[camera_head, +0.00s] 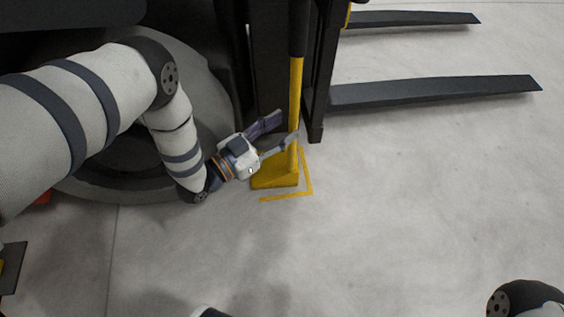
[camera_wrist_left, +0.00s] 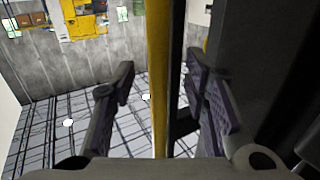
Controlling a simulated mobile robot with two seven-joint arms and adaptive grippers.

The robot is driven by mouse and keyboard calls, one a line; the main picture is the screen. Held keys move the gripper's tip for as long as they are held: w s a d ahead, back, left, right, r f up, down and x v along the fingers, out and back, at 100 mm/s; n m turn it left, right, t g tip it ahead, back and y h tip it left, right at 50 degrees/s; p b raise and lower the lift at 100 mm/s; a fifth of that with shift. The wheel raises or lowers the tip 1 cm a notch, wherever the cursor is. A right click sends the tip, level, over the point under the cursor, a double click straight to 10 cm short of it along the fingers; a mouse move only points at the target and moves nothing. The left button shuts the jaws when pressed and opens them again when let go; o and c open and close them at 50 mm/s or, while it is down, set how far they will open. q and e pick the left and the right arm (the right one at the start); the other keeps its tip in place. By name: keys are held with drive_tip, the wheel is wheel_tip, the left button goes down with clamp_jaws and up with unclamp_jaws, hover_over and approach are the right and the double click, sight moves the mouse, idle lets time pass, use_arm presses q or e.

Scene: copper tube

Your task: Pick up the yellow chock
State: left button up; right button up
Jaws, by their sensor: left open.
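The yellow chock (camera_head: 275,178) rests on the floor beside the large dark wheel. Its tall yellow handle (camera_head: 295,95) stands upright with a black upper end. My left gripper (camera_head: 288,125) is at the lower part of the handle, above the chock's base, with its fingers spread. In the left wrist view the yellow handle (camera_wrist_left: 158,80) runs upright in the gap between the two dark finger pads (camera_wrist_left: 160,88). A gap shows on each side of it; its exact depth between the fingers is hard to tell. My right gripper is not in view.
The forklift's dark mast (camera_head: 322,70) stands just right of the handle, and its wheel (camera_head: 120,185) is behind my left arm. Two forks (camera_head: 430,92) reach right. Yellow floor marking (camera_head: 307,175) borders the chock. The floor at right and in front is clear.

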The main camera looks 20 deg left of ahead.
sight(290, 125)
use_arm(q)
drive_tip(key=b+x, duration=0.1)
drive_tip(key=x, duration=0.2)
drive_tip(key=shift+w+d+f, duration=0.1)
drive_tip(key=shift+w+d, duration=0.15)
clamp_jaws()
drive_tip(key=shift+r, duration=0.2)
